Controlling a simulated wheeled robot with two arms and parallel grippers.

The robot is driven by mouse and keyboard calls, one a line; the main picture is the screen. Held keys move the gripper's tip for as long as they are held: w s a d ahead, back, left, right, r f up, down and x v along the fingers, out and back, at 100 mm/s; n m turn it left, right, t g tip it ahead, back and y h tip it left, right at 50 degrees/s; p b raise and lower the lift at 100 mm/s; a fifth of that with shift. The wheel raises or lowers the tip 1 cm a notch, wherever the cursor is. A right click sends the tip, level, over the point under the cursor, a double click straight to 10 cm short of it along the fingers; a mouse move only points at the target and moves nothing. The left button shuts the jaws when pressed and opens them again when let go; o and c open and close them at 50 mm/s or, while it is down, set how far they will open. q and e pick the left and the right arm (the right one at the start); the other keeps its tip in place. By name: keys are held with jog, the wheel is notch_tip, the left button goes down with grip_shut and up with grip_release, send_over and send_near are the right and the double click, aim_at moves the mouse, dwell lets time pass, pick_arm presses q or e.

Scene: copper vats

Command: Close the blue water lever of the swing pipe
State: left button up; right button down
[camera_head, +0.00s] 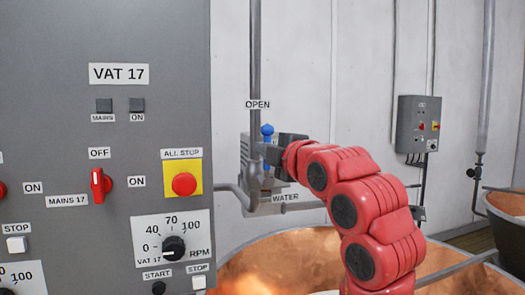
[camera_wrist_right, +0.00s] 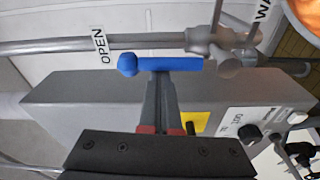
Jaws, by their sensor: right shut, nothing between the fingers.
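The blue water lever (camera_head: 267,130) stands upright by the wall pipe in the head view, its ball end pointing up toward the OPEN label (camera_head: 258,104). The WATER label (camera_head: 286,197) is below it. In the wrist view the lever (camera_wrist_right: 180,65) runs from its ball end, near OPEN, to a grey valve (camera_wrist_right: 225,42). My right gripper (camera_head: 262,148) is at the lever, partly covering it. In the wrist view its fingertips (camera_wrist_right: 161,76) are together, empty, right by the lever's shaft. I cannot tell whether they touch it. My left gripper is out of view.
A copper vat (camera_head: 285,260) lies below. A grey box (camera_head: 418,125) hangs on the back wall.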

jog(key=shift+d, duration=0.1)
jog(key=w+d+f+m+t+h+b, duration=0.1)
jog(key=d+f+m+b, duration=0.5)
jog(key=m, duration=1.1)
jog(key=shift+w+d+t+h+b, duration=0.3)
jog(key=shift+w+d+t+b, duration=0.3)
jog(key=shift+w+d+b, duration=0.5)
jog(key=shift+s+d, duration=0.1)
jog(key=shift+s, duration=0.1)
